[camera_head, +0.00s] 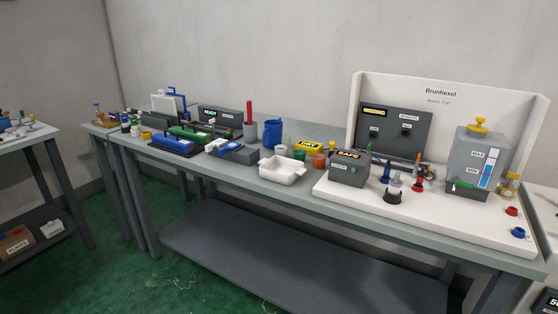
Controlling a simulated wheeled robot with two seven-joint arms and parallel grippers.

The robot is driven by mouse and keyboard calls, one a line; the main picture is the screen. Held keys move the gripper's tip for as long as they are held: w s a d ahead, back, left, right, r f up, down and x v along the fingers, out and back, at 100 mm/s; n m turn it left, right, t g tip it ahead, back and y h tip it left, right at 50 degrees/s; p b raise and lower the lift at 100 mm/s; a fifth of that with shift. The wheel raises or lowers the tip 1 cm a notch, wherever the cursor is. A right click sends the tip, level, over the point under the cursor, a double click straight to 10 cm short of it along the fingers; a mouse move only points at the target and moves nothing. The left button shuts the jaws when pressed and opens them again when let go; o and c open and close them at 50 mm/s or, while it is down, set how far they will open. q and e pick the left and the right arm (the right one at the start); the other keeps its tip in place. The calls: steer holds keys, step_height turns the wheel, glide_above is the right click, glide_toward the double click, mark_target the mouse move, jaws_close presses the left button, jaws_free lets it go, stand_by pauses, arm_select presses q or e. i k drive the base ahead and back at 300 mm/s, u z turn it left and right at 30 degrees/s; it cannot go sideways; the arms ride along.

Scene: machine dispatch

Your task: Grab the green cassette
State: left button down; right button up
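A green flat block (190,133), which looks like the green cassette, lies on the long grey workbench (228,171), left of the middle. It sits just behind a similar blue block (172,145) on a dark base. Dark parts around it hide some of its outline, and it is too small to make out details. Neither of my grippers shows in the view.
A white tray (283,170), a blue jug (272,132) and a grey block with a blue top (238,153) stand to the right. Further right is a white station with a grey tank (467,160). Green floor (130,265) lies open in front.

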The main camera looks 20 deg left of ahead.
mark_target(194, 135)
steer(key=u, duration=1.15)
steer(key=i, duration=1.05)
steer(key=z, duration=1.15)
steer(key=i, duration=0.45)
steer(key=u, duration=2.5)
steer(key=i, duration=0.15)
steer(key=u, duration=0.2)
